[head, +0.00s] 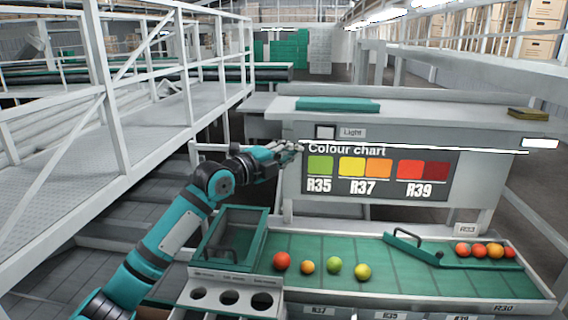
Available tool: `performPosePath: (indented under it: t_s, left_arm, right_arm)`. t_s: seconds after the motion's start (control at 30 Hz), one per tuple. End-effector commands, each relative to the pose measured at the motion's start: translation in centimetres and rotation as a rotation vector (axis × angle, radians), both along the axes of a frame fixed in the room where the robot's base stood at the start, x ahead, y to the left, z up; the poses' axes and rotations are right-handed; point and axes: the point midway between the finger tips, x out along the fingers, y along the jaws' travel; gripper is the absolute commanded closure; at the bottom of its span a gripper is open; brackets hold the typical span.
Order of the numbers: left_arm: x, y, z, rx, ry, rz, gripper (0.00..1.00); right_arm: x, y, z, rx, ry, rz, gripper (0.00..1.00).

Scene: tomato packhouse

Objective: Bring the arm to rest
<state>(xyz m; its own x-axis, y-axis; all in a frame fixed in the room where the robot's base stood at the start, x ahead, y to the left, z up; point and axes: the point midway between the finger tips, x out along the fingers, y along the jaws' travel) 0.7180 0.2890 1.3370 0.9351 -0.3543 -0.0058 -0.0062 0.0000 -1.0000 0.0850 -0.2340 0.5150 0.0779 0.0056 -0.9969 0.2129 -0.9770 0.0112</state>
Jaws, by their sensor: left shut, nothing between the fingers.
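My left arm (172,238), teal and dark, reaches up from the lower left. Its gripper (298,147) is shut and empty. It appears in front of the left edge of the colour chart (378,174), just below and left of the light switch (325,132). I cannot tell whether the fingertips touch the panel. My right gripper is not in view.
Below is a green sorting tray (400,268) with a red tomato (281,260), an orange one (307,267), a green one (334,265) and a yellow one (363,272). Several tomatoes sit behind a hinged gate (412,246). A lidded box (232,238) stands left. White railings (150,70) flank the arm.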

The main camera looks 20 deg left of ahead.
Motion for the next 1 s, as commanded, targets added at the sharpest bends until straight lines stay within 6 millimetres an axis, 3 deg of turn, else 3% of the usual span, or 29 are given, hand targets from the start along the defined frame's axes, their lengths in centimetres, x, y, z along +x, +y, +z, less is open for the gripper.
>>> performPosePath:
  t_s: [0.1,0.2,0.5,0.73,0.87,1.0]
  left_arm:
    - [-1.0,0.8,-0.1,0.003,-0.001,0.001,1.00]
    - [-1.3,1.0,0.0,0.002,-0.002,0.000,1.00]
    - [-1.3,1.0,0.1,0.000,-0.001,0.000,1.00]
    - [-1.4,0.9,-0.1,-0.001,0.005,-0.001,1.00]
    - [-1.9,-0.7,-3.4,-0.029,0.077,-0.016,1.00]
    - [-4.2,-4.2,-11.2,-0.114,0.269,-0.024,1.00]
  right_arm:
    - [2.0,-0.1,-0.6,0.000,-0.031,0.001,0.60]
    - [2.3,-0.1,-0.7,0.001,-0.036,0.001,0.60]
    - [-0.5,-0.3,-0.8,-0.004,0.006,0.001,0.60]
    - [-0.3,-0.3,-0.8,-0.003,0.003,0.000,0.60]
    - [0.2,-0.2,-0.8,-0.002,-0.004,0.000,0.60]
    - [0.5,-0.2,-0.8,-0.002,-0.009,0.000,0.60]
